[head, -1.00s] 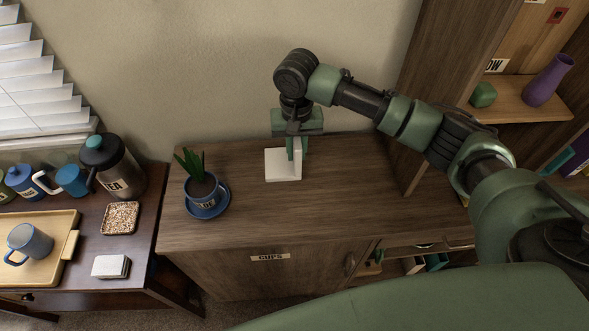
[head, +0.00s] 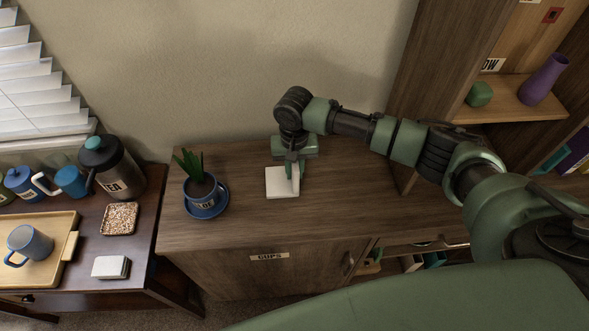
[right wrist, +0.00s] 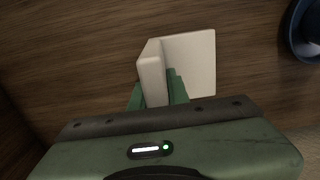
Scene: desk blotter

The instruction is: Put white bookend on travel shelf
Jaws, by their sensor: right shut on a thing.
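The white bookend (head: 281,183) stands on the wooden cabinet top, its flat plate lying down and its upright plate on the right side. My right gripper (head: 294,170) reaches down over it and is shut on the upright plate. In the right wrist view the green fingers (right wrist: 158,92) are on either side of the white upright, and the bookend's flat plate (right wrist: 195,62) shows beyond. A tall wooden shelf unit (head: 435,60) stands at the right; no label reading travel is legible. My left gripper is out of view.
A potted plant (head: 199,187) on a blue saucer (head: 221,207) stands left of the bookend. The cabinet top (head: 335,205) is clear to the right. A shelf board (head: 515,110) holds a green object (head: 479,94) and a purple vase (head: 544,80).

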